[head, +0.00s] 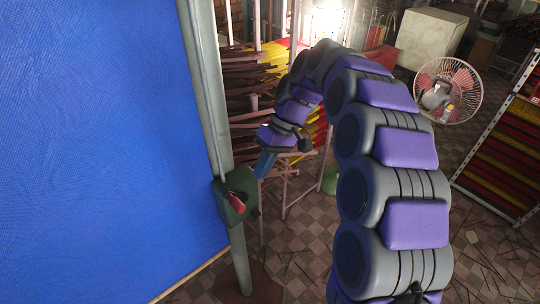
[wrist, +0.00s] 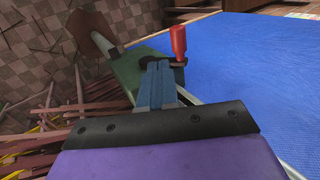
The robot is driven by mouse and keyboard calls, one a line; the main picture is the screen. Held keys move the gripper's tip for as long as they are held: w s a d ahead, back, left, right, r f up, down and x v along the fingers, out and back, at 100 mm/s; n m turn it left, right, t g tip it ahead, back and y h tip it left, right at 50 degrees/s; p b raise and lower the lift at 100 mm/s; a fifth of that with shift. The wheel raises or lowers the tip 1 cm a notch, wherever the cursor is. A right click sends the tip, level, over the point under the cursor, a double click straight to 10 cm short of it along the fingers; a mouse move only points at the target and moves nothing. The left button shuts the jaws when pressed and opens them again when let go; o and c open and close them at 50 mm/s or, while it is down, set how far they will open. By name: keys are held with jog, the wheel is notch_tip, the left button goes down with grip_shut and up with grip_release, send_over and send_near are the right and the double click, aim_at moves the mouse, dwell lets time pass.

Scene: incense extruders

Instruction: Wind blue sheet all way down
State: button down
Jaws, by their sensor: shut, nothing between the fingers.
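The blue sheet (head: 95,140) hangs as a large flat panel at the left in the head view, beside a grey post (head: 208,90). A green crank box (head: 231,197) is fixed to the post, with a red handle (head: 237,203) on its side facing me. My gripper (head: 264,165) is above and right of the box, shut and empty. In the wrist view, the blue fingers (wrist: 158,85) lie together over the green box (wrist: 128,75), left of the upright red handle (wrist: 178,41). Whether the fingers touch the box I cannot tell. The sheet (wrist: 245,75) fills the right there.
Racks with stacked brown sticks (head: 262,85) stand behind the post. A pink fan (head: 447,90) and a shelf of red and yellow bundles (head: 505,150) are at the right. The checkered floor (head: 300,240) is open below my arm.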

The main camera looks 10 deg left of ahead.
aim_at(241, 202)
jog(key=s+a+f, duration=0.3)
jog(key=s+f, duration=0.1)
jog(key=f, duration=0.1)
jog(key=shift+a+b, duration=0.15)
jog(key=shift+b, duration=0.25)
jog(key=shift+a, duration=0.1)
jog(key=shift+s+a+f+t+h, duration=0.2)
jog(key=shift+s+a+t+h, duration=0.15)
jog(key=shift+s, duration=0.25)
jog(key=shift+w+r, duration=0.1)
